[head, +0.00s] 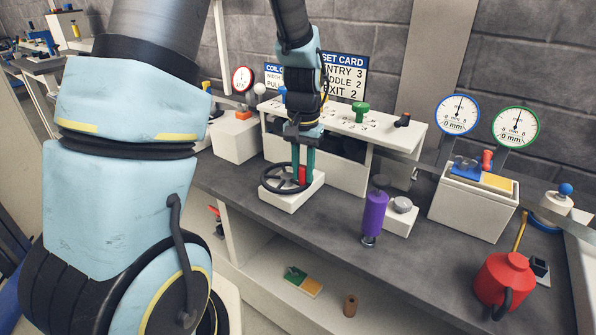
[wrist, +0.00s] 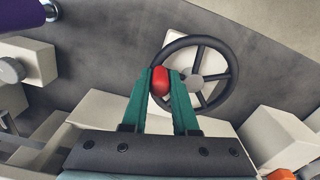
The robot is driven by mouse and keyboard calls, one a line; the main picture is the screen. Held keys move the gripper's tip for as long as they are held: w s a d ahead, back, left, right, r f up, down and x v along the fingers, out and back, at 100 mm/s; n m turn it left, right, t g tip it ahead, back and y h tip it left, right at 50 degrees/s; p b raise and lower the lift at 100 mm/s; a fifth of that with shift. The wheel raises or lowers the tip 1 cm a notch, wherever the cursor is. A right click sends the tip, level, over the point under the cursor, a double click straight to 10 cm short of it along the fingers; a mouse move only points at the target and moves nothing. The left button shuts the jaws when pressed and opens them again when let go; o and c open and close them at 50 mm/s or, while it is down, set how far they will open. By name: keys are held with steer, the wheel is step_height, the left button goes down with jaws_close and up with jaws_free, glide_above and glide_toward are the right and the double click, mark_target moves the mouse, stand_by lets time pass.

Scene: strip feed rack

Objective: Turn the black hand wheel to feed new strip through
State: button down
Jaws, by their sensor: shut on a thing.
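The black hand wheel (head: 277,181) lies flat on a white block (head: 292,200) on the grey bench. Its spokes and rim also show in the wrist view (wrist: 233,72). A red knob (head: 302,175) stands up at the wheel's rim. My gripper (head: 303,168) reaches down over it with green fingers. In the wrist view my gripper (wrist: 161,80) is shut on the red knob (wrist: 160,88), one finger on each side, at the rim's left edge. The fingers hide parts of the knob and rim.
A white rack (head: 385,135) with a green knob (head: 360,110) stands behind the wheel. To the right are a purple cylinder (head: 375,213), a white box (head: 470,205), two dial gauges and a red can (head: 503,278). Bare bench (head: 330,215) lies between the wheel and purple cylinder.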

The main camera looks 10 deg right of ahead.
steer(key=n, duration=0.2)
steer(key=w+d+n+p, duration=0.1)
steer(key=w+n, duration=0.1)
steer(key=n, duration=0.1)
steer(key=shift+d+r+n, duration=0.1)
steer(key=shift+d+n, duration=0.2)
steer(key=shift+d, duration=0.05)
steer(key=shift+w+d+n+p, duration=0.15)
steer(key=shift+w+n+p, duration=0.4)
steer(key=shift+n, duration=0.5)
steer(key=shift+w+d+n+p, duration=0.1)
steer(key=shift+w+n+p, duration=0.35)
steer(key=shift+n, duration=0.6)
steer(key=shift+w, duration=0.1)
steer(key=c, duration=0.7)
jaws_free()
step_height(320, 180, up, 11)
steer(key=shift+f+b, duration=0.15)
steer(key=shift+b, duration=0.9)
